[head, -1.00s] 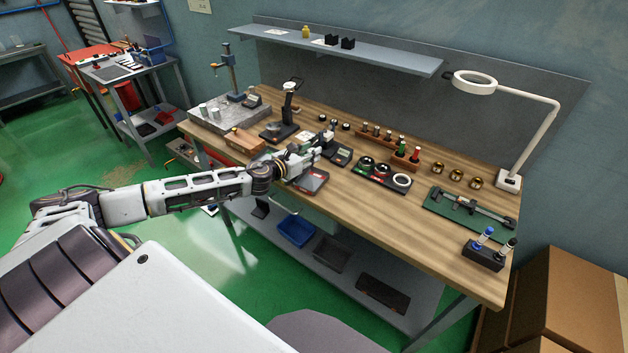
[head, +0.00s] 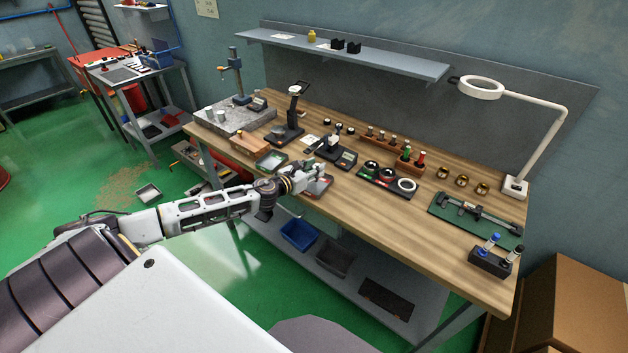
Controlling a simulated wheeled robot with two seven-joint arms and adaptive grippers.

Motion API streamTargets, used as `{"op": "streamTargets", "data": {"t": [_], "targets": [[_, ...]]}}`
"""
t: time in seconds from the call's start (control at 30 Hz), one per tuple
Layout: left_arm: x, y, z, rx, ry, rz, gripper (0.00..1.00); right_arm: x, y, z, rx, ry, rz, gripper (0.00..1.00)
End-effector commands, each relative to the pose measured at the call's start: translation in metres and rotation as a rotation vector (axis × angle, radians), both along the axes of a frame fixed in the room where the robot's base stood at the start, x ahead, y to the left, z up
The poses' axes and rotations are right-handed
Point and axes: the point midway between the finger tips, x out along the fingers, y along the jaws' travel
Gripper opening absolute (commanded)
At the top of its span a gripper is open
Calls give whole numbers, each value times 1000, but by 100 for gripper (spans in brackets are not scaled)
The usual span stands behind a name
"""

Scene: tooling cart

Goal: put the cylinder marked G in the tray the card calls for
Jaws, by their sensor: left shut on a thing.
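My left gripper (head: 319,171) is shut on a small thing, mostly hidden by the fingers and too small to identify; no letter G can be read. It is over or close to the far edge of a red-floored tray (head: 318,188) at the bench's front edge. A green-floored tray (head: 271,161) lies to its left. A white paper or card (head: 310,140) lies behind, its writing unreadable. Pale cylinders (head: 222,115) stand on the grey block at the bench's left end. My right gripper is not in view.
A dark instrument with a display (head: 346,159) stands just behind my left gripper. A black stand (head: 290,118) rises behind the green-floored tray. A wooden box (head: 249,144) is further left. The wooden bench top (head: 400,225) is clear towards the front right.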

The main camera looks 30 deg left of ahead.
Motion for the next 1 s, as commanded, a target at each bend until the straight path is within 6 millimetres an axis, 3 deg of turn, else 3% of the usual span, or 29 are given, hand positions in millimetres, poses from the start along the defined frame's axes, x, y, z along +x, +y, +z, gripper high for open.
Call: {"op": "streamTargets", "data": {"t": [0.57, 1.0], "targets": [[0, 0, -7, -1, -1, -1, 5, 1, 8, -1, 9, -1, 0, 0], [0, 0, -40, -3, 0, 2, 5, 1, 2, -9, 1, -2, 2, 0]]}}
